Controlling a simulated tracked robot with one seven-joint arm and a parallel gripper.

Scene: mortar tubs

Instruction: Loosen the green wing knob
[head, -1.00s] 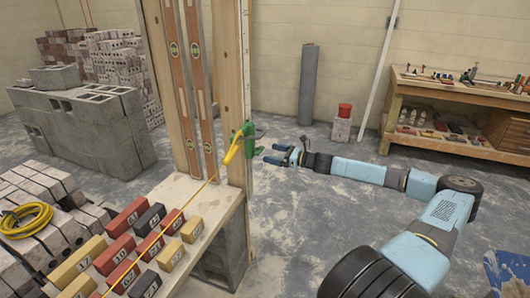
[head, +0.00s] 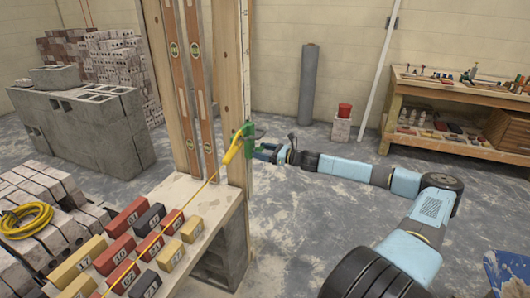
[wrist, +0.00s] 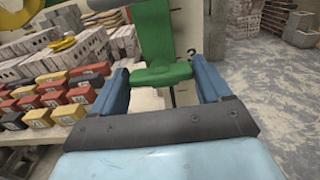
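The green wing knob (wrist: 162,76) shows in the wrist view as a wide green piece at the lower end of a larger green fitting (wrist: 153,28). In the head view the green fitting (head: 249,131) sits on the wooden post, with a yellow part (head: 233,151) on its left. My gripper (head: 262,151) is just right of and slightly below the fitting. In the wrist view its blue fingers (wrist: 159,68) stand wide apart, one on each side of the knob. I cannot tell whether they touch it.
The wooden post (head: 233,100) and a ruled strip (head: 245,60) rise beside the fitting. A yellow line runs down over numbered bricks (head: 120,249) on a plank at left. A workbench (head: 455,90) stands at back right. Open floor (head: 310,215) lies under my arm.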

